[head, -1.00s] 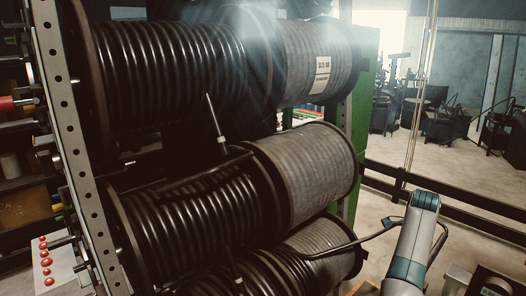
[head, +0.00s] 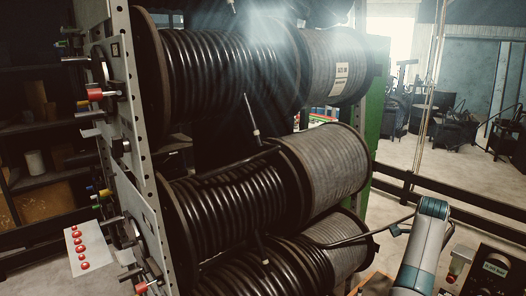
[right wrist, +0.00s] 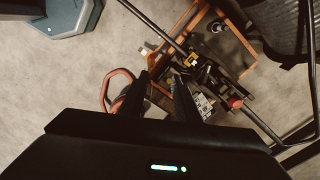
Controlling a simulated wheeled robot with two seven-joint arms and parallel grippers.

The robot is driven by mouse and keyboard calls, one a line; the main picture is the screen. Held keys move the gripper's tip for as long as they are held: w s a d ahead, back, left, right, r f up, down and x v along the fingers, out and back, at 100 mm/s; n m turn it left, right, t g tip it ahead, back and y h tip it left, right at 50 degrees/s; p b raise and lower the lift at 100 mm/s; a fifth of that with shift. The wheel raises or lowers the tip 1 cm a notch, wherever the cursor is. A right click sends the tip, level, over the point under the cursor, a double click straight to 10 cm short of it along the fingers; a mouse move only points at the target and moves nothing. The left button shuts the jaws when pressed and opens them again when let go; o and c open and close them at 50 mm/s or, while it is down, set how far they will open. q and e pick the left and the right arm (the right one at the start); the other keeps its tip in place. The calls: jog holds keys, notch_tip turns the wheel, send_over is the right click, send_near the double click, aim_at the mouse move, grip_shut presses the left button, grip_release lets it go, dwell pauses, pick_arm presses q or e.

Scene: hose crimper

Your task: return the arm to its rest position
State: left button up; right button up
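My right arm (head: 425,245), white and teal, stands at the lower right of the head view, and its gripper is not seen there. In the right wrist view my right gripper (right wrist: 160,82) has two dark fingers spread apart, with nothing seen held between them. Beyond the fingers is an orange-framed stand (right wrist: 238,40) with dark fittings and a red knob. My left arm and gripper are not in view.
A rack holds large hose reels (head: 235,70) on the left and middle. A black hose (head: 365,235) runs from the lower reel toward my right arm. A dark control box (head: 490,270) is at lower right. Open floor (head: 400,150) lies behind a dark rail.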

jog(key=s+a+f+n+t+h, duration=0.15)
jog(key=s+f+n+h, duration=0.25)
jog(key=s+f+n, duration=1.05)
jog(key=s+a+f+n+t+y, duration=0.1)
jog(key=s+a+n, duration=0.2)
jog(key=s+a, duration=0.5)
jog(key=s+a+n+y, duration=0.25)
jog(key=s+a, duration=0.25)
jog(key=s, duration=0.6)
jog(key=s+a+f+n+t+y, duration=0.1)
jog(key=s+a+n, duration=0.4)
jog(key=s, duration=0.5)
notch_tip(320, 180, down, 32)
jog(key=a+m+g+b, duration=0.1)
jog(key=b, duration=0.4)
jog(key=s+d+f+b, duration=0.1)
jog(key=s+f+b, duration=0.2)
jog(key=s+f, duration=0.6)
jog(key=s+d+f+g+b, duration=0.1)
jog(key=s+d+f+b, duration=0.1)
jog(key=s+f, duration=0.8)
notch_tip(320, 180, down, 6)
jog(key=shift+f+b, duration=0.15)
jog(key=shift+b, duration=0.35)
jog(key=shift+d+g+h, duration=0.1)
jog(key=shift+g+h, duration=0.15)
